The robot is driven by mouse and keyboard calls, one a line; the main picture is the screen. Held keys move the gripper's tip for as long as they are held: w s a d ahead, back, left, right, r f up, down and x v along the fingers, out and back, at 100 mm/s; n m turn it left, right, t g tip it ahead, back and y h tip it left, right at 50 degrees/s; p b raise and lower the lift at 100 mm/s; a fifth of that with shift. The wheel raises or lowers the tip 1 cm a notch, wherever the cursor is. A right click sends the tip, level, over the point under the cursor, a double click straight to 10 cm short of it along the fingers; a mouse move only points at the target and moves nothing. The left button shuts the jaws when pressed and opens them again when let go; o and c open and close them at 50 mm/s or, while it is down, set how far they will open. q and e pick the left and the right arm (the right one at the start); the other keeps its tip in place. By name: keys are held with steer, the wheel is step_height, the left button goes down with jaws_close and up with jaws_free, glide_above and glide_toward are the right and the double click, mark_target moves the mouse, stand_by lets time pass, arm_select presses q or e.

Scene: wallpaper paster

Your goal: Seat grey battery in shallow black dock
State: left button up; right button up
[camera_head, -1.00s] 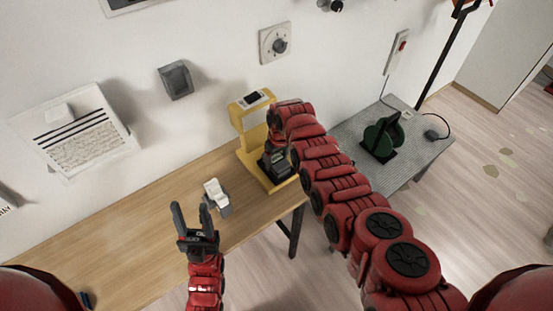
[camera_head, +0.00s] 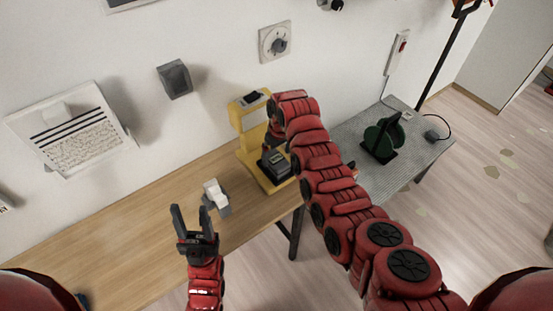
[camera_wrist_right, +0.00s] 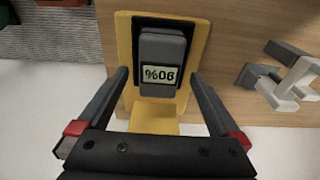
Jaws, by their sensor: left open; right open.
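In the head view my right arm mostly hides that gripper. My left gripper (camera_head: 193,212) is open and empty over the wooden table's front edge.
A white and grey part (camera_head: 216,196) lies on the wooden table (camera_head: 150,205), left of the stand. The yellow stand's upright (camera_head: 240,120) rises behind the dock. A green device (camera_head: 382,139) stands on the grey table (camera_head: 348,125) at right.

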step_height(320, 180, up, 8)
steer(key=b, duration=0.1)
step_height(320, 180, up, 5)
steer(key=p, duration=0.2)
glide_above(279, 161)
steer(key=shift+s+d+r, duration=0.2)
steer(key=shift+s+r, duration=0.05)
steer(key=shift+s, duration=0.1)
steer(key=shift+s, duration=0.1)
